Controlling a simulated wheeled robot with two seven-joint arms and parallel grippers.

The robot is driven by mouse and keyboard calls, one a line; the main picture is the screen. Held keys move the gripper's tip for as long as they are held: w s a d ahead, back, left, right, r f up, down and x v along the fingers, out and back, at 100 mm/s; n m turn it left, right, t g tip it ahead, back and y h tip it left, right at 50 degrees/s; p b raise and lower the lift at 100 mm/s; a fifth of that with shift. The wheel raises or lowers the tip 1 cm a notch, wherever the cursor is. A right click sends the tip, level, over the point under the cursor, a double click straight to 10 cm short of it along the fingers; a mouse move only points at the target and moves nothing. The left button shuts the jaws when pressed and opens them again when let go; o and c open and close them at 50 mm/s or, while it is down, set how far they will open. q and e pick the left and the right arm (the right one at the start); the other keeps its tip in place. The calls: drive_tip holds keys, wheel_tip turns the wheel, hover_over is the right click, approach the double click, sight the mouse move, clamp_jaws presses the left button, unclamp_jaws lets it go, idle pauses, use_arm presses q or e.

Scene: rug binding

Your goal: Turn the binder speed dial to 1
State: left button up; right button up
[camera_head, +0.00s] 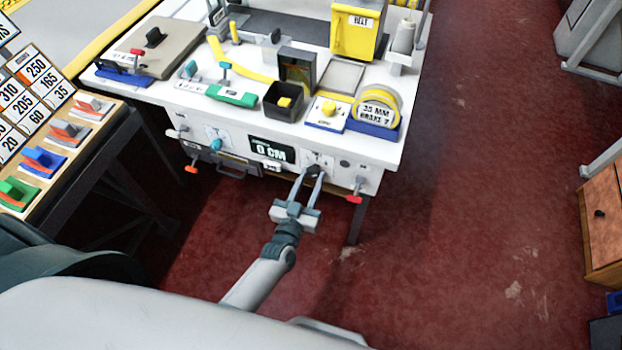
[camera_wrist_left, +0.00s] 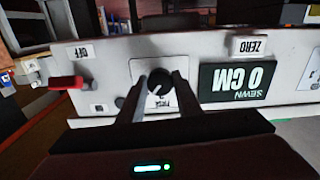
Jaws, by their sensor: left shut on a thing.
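The binder speed dial is a small black knob (camera_wrist_left: 159,82) on a white label plate on the front panel of the white binder table (camera_head: 375,155). In the head view the dial (camera_head: 312,169) is partly covered by my fingertips. My left gripper (camera_head: 311,174) reaches up to the panel and is shut on the dial; its two fingers (camera_wrist_left: 159,90) sit on either side of the knob in the left wrist view. The markings around the dial are too small and partly hidden to read. My right gripper is not in view.
A display reading "0 CM" (camera_head: 268,150) is left of the dial in the head view. A red-tipped lever (camera_head: 355,197) sticks out to its right. A tape roll (camera_head: 378,108) and a black box (camera_head: 284,101) stand on the tabletop. Red floor is open at right.

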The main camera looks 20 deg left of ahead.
use_arm(q)
drive_tip(key=n, duration=0.3)
drive_tip(key=shift+n, duration=0.3)
drive_tip(key=n+b, duration=0.1)
drive_tip(key=n, duration=0.1)
drive_tip(key=shift+n, duration=0.3)
drive_tip(key=n, duration=0.2)
drive_tip(key=shift+n+b, duration=0.35)
drive_tip(key=shift+n, duration=0.05)
drive_tip(key=n+b, duration=0.1)
drive_tip(key=n, duration=0.3)
drive_tip(key=shift+n, duration=0.7)
drive_tip(key=shift+n+b, duration=0.4)
drive_tip(key=shift+r+n, duration=0.1)
drive_tip(key=shift+n, duration=0.8)
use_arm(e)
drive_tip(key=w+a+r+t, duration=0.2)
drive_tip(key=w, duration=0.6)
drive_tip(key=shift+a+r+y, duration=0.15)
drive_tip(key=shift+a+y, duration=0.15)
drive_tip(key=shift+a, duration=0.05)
use_arm(q)
drive_tip(key=o, duration=1)
